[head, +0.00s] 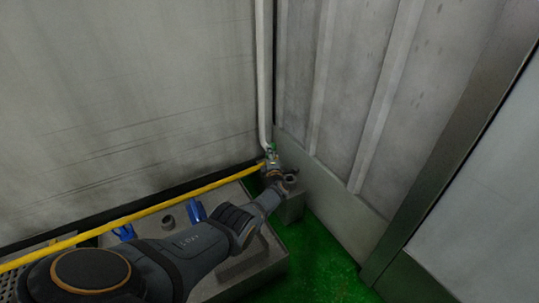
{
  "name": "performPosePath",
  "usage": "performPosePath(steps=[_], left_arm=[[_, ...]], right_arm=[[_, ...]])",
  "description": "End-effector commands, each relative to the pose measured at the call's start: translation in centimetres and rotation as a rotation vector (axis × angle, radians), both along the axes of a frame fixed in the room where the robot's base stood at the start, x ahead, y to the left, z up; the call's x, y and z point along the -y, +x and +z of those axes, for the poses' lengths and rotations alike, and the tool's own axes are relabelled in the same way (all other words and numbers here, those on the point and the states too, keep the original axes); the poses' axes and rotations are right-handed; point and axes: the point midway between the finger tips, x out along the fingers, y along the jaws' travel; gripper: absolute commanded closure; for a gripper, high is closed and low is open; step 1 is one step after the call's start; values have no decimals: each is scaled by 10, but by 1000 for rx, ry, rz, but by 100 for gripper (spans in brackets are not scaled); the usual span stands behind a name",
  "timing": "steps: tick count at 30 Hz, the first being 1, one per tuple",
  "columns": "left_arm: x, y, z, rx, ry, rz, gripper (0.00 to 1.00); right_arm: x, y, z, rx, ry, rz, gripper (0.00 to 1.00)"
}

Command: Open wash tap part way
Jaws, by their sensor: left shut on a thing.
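The wash tap (271,149) sits low in the corner, at the bottom end of a white vertical pipe (263,75). A small green part shows at its top. My left arm reaches from the lower left, and its gripper (271,163) is at the tap, shut on it. The fingers and the tap's handle are small and partly overlap, so the handle's angle cannot be told. My right gripper is not in view.
A yellow hose or rail (150,209) runs from the left towards the tap. Below it is a grey basin or platform (262,266) with blue items (196,211) near my arm. Grey walls close the corner. Green floor (318,262) is clear at right.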

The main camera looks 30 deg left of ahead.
Motion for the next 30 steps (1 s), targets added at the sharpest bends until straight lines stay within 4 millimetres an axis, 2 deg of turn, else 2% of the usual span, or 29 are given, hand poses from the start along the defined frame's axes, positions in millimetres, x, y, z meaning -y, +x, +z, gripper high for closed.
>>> performPosePath(steps=[5, 6, 11, 23, 30], left_arm=[[0, -1, -1, -2, -1, 0, 100], [0, -1, -1, -2, -1, 0, 78], [0, -1, -1, -2, -1, -1, 57], [1, -2, -2, -1, 1, 0, 57], [13, -16, -2, 1, 0, 0, 57]], right_arm=[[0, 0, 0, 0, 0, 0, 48], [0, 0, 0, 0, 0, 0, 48], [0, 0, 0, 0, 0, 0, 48], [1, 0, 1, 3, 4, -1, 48], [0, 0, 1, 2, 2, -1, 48]])
